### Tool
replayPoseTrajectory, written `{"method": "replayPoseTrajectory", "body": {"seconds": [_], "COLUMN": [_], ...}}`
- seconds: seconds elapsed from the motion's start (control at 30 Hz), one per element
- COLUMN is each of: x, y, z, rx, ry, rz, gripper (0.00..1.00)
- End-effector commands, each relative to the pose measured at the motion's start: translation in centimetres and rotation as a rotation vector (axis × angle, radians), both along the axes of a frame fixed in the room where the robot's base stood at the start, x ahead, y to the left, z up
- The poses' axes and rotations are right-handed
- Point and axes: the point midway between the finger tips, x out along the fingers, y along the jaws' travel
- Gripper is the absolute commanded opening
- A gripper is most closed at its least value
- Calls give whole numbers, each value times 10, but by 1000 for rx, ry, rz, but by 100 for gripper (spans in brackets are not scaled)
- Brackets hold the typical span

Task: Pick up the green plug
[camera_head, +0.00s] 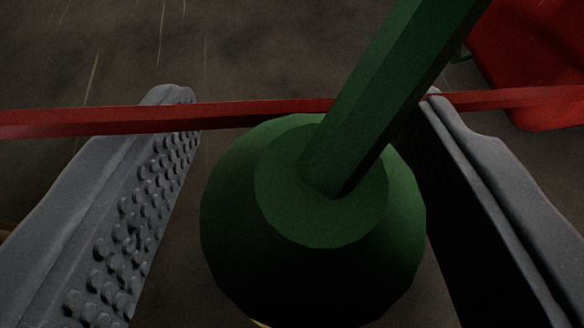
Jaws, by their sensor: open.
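The green plug (310,240) fills the middle of the view. It has a wide rounded body with a raised round collar and a thick faceted green stem (385,85) that slants up to the right. My gripper (300,105) is open, with one grey studded finger on the left of the plug and the other on the right. A gap shows between the left finger and the plug. The right finger is very close to the plug's right side; I cannot tell whether they touch. The plug's underside is hidden.
A thin red bar (240,115) crosses the view from left to right, behind the stem and by the fingertips. A larger red object (535,60) is at the upper right. The dark, scratched floor (230,50) beyond is clear at the upper left.

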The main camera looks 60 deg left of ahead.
Motion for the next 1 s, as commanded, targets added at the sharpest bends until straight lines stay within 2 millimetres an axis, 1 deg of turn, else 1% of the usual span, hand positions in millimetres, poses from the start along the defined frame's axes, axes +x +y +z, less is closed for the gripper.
{"method": "replayPoseTrajectory", "body": {"seconds": [0.07, 0.1, 0.17, 0.2, 0.23, 0.27, 0.53, 0.67, 0.77, 1.0], "x": [0, 0, 0, 0, 0, 0, 0, 0, 0, -1], "y": [0, 0, 0, 0, 0, 0, 0, 0, 0, 1], "z": [0, 0, 0, 0, 0, 0, 1, 5, 13, 41], "rx": [0, 0, 0, 0, 0, 0, 0, 1, 0, 2], "ry": [0, 0, 0, 0, 0, 0, 0, 0, 0, -1], "rz": [0, 0, 0, 0, 0, 0, 1, 1, 1, 1], "gripper": [54, 43, 26, 15, 7, 5, 5, 5, 5, 5]}}
